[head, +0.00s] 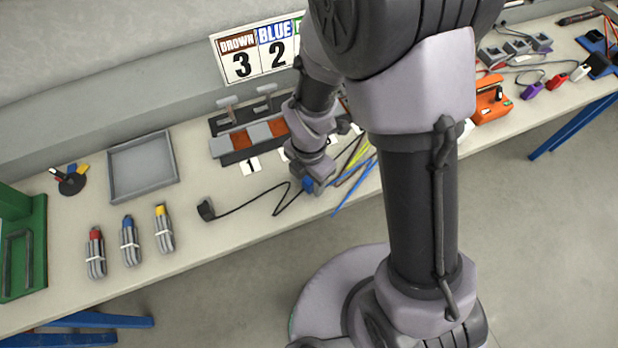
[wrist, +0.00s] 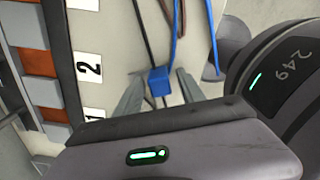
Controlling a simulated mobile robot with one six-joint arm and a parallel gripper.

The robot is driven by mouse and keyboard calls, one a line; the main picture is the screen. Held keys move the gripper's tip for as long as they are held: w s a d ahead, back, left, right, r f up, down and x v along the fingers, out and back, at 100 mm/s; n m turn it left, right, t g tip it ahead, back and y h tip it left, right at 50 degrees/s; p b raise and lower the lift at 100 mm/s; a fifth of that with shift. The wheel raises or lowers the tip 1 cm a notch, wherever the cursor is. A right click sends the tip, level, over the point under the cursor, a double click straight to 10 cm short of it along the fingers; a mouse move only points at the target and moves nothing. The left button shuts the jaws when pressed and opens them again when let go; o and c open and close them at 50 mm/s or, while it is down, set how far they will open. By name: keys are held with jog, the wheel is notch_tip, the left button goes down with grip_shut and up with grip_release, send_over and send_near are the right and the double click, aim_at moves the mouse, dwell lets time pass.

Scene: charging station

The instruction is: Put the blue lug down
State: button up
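My gripper (wrist: 162,78) is low over the bench among loose cables, with its two grey fingers spread apart. A small blue block (wrist: 158,82), likely the blue lug, lies between the fingers, with a visible gap to the right finger; the gap on the left is narrow. A blue cable (wrist: 174,35) runs up from near this block. In the head view the blue block (head: 309,185) shows at the end of my arm, and the fingertips are mostly hidden there. Whether the block rests fully on the bench is hard to tell.
A terminal block (head: 242,140) with number cards stands behind, under a BROWN 3, BLUE 2 sign (head: 275,60). A grey tray (head: 143,165), several coloured-tip tools (head: 129,243) and a black plug with its lead (head: 206,210) are left. An orange device (head: 490,100) is right.

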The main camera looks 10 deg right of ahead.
jog(key=shift+r, duration=0.1)
notch_tip(320, 180, up, 12)
jog(key=r+p, duration=0.1)
jog(key=p, duration=0.5)
notch_tip(320, 180, up, 6)
jog(key=r+m+t, duration=0.1)
jog(key=m, duration=0.7)
send_over(309, 179)
jog(key=d, duration=0.2)
jog(key=s+d+r+m+t+y+b, duration=0.2)
jog(key=s+r+m, duration=0.7)
jog(key=m, duration=1.3)
jog(key=d+t+b, duration=0.1)
jog(key=t, duration=0.1)
jog(key=shift+s+d+r+t, duration=0.3)
jog(key=shift+s+r+t, duration=0.1)
